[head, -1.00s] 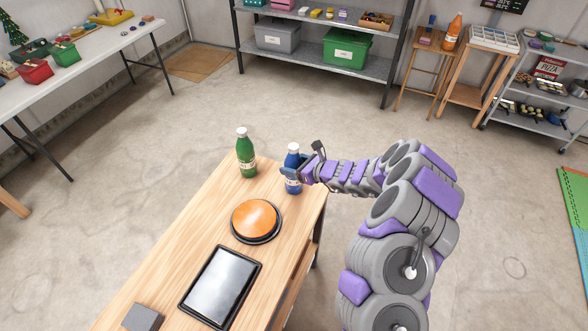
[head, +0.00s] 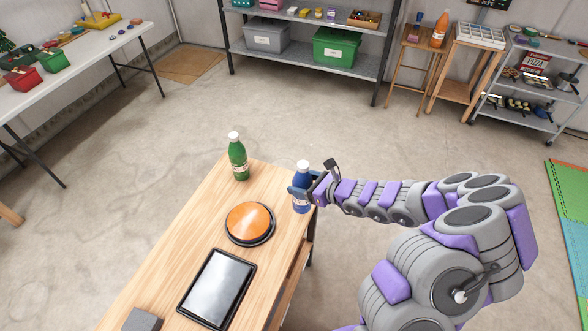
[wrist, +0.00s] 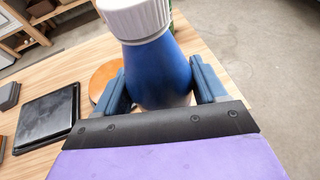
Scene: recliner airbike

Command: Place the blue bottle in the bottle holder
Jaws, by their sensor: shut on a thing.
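The blue bottle (head: 301,201) with a white cap is upright at the right edge of the wooden table (head: 185,235). My gripper (head: 304,189) is shut on its body from the right. In the wrist view the bottle (wrist: 158,70) stands between the two blue fingers of my gripper (wrist: 160,88), one on each side. I cannot tell whether its base touches the table or is just above it. Its lower part is hidden in the wrist view. I cannot make out a bottle holder in either view.
A green bottle (head: 238,160) stands at the table's far end. An orange round button (head: 249,223) and a black tablet (head: 217,287) lie nearer. Shelves (head: 305,62) and a stool (head: 415,62) stand at the back. The floor right of the table is open.

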